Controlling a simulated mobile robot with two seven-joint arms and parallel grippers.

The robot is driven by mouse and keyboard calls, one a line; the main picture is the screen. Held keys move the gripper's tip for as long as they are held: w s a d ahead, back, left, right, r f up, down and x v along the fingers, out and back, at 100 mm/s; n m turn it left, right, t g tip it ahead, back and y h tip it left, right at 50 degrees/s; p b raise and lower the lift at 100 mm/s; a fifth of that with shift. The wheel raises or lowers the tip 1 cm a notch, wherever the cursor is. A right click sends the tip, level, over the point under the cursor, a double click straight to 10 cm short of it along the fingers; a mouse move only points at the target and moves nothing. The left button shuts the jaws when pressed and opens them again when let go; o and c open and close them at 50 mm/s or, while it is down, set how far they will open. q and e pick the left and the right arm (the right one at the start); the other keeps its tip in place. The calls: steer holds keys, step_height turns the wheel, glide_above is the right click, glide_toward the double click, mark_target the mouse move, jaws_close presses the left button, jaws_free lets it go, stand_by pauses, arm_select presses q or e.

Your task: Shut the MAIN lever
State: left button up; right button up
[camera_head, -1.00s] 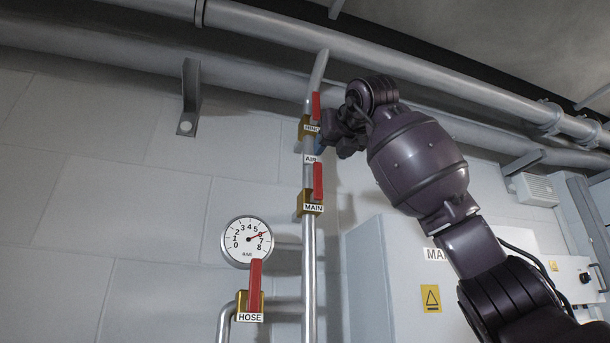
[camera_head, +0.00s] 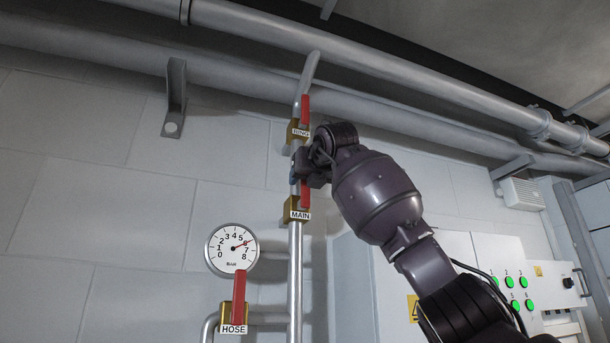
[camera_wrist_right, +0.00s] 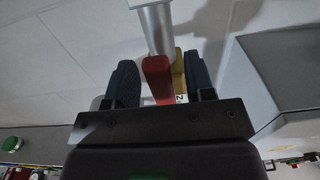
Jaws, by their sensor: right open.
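The MAIN valve (camera_head: 298,210) is a brass body with a MAIN label on the vertical pipe. Its red lever (camera_head: 306,195) points up along the pipe, its upper part hidden behind my right gripper. My right gripper (camera_head: 300,172) is at the upper end of that lever. In the right wrist view the red lever (camera_wrist_right: 157,78) shows between the two dark fingers of the open gripper (camera_wrist_right: 160,85), with the pipe and brass beyond. I cannot tell whether a finger touches it. My left gripper is not in view.
The RING valve (camera_head: 298,131) with its red lever up sits just above my right gripper. The HOSE valve (camera_head: 233,312) and a pressure gauge (camera_head: 232,250) are at lower left. A cabinet with green buttons (camera_head: 509,282) stands at right.

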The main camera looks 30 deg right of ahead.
steer(key=shift+w, duration=0.1)
jaws_close()
